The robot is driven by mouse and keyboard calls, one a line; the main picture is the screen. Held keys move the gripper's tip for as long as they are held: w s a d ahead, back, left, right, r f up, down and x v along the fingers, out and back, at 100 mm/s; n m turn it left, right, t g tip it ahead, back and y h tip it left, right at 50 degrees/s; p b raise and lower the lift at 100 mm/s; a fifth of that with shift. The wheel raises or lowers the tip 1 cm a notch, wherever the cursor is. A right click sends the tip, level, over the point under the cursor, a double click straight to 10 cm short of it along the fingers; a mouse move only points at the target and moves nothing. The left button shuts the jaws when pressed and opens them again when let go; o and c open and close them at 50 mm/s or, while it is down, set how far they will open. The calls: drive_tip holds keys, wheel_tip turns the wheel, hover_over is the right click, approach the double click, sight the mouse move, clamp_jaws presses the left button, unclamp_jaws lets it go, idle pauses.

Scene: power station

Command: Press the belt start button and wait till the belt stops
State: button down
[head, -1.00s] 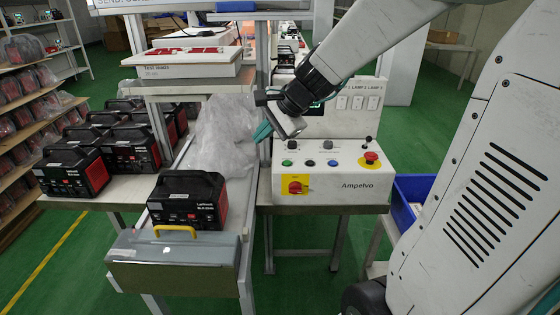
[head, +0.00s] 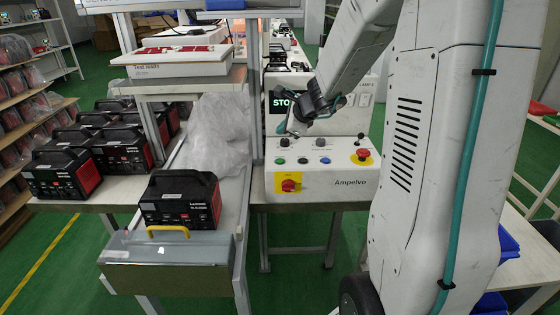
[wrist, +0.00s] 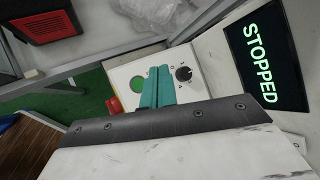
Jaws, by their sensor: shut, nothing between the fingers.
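The white control box (head: 330,183) marked Ampelvo stands on a bench right of the belt. Its front row has a green button (head: 280,161), a black one and a blue one. A red mushroom button (head: 360,156) is at right, and a red switch (head: 291,184) on yellow is below. My gripper (head: 283,128) is over the box's back left part, shut and empty. In the wrist view its teal fingers (wrist: 157,87) appear between the green button (wrist: 138,84) and a black knob (wrist: 184,73); contact cannot be told. The display (wrist: 266,53) reads STOPPED.
A black and red power station (head: 181,200) sits on the belt's near end, behind a clear-topped grey cover (head: 166,262) with a yellow handle. A plastic curtain (head: 215,132) hangs over the belt. More power stations (head: 122,150) stand on the left table.

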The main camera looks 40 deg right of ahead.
sight(283, 161)
drive_tip(key=shift+f, duration=3.95)
drive_tip(key=shift+f, duration=0.4)
